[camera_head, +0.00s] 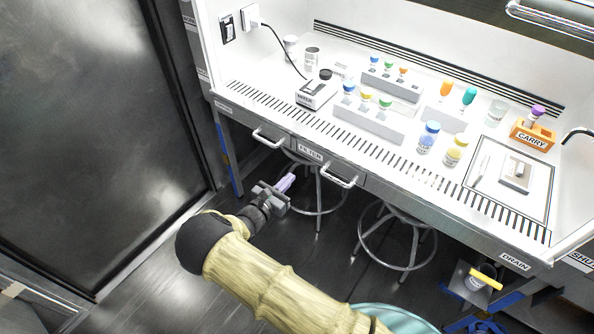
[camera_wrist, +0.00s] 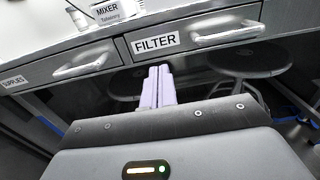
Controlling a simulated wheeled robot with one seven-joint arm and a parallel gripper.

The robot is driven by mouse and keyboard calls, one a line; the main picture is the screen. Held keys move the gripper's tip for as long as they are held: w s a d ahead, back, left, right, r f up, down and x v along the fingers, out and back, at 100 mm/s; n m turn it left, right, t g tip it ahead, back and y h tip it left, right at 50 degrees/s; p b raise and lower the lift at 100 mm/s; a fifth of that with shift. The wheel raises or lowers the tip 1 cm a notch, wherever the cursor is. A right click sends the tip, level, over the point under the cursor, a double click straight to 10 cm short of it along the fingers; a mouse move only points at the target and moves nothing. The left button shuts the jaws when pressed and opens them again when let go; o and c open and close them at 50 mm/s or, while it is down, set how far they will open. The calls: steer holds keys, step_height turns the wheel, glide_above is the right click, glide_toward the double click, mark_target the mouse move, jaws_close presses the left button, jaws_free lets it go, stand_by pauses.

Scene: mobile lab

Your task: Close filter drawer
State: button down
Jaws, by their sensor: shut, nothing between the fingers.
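The filter drawer (camera_head: 328,166) is a grey front under the bench edge, with a FILTER label and a bar handle (camera_head: 340,181) at its right. In the wrist view the drawer front (camera_wrist: 195,22) spans the upper middle, with its handle (camera_wrist: 228,34) right of the label. I cannot tell how far the drawer stands out. My gripper (camera_head: 288,182) is shut and empty, its pale purple fingers together. It is left of the filter handle and appears apart from the drawer. In the wrist view the fingertips (camera_wrist: 159,72) show just below the FILTER label.
A second drawer handle (camera_head: 269,138) is to the left; the wrist view shows its SUPPLIES label (camera_wrist: 13,81). Stools (camera_head: 397,235) stand under the bench. Vials, racks and a mixer (camera_head: 317,93) sit on the worktop. Open floor (camera_head: 160,240) lies left of my arm.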

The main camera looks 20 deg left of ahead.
steer(key=v, duration=0.3)
steer(key=shift+s+a, duration=0.1)
stand_by(0.3)
steer(key=d+r+m+g+h+p, duration=0.1)
steer(key=d+r+m+g+p, duration=0.15)
steer(key=d+m+g, duration=0.4)
steer(key=s+d+r+m+g+h+p, duration=0.1)
steer(key=d+r+m+g, duration=0.2)
steer(key=d, duration=0.6)
steer(key=d+r+m+g+h+p, duration=0.1)
steer(key=d+r+m+g, duration=0.35)
steer(key=d, duration=0.35)
steer(key=s+d+r+m+y+p, duration=0.3)
steer(key=s+d+r+m, duration=0.3)
steer(key=r+m, duration=0.3)
steer(key=s+d+r+m+y+p, duration=0.4)
steer(key=s+d+r+m+y, duration=0.2)
steer(key=r+m, duration=0.3)
step_height(320, 180, up, 2)
steer(key=shift+s+d+r, duration=0.2)
steer(key=shift+s+d, duration=0.1)
steer(key=shift+s, duration=0.45)
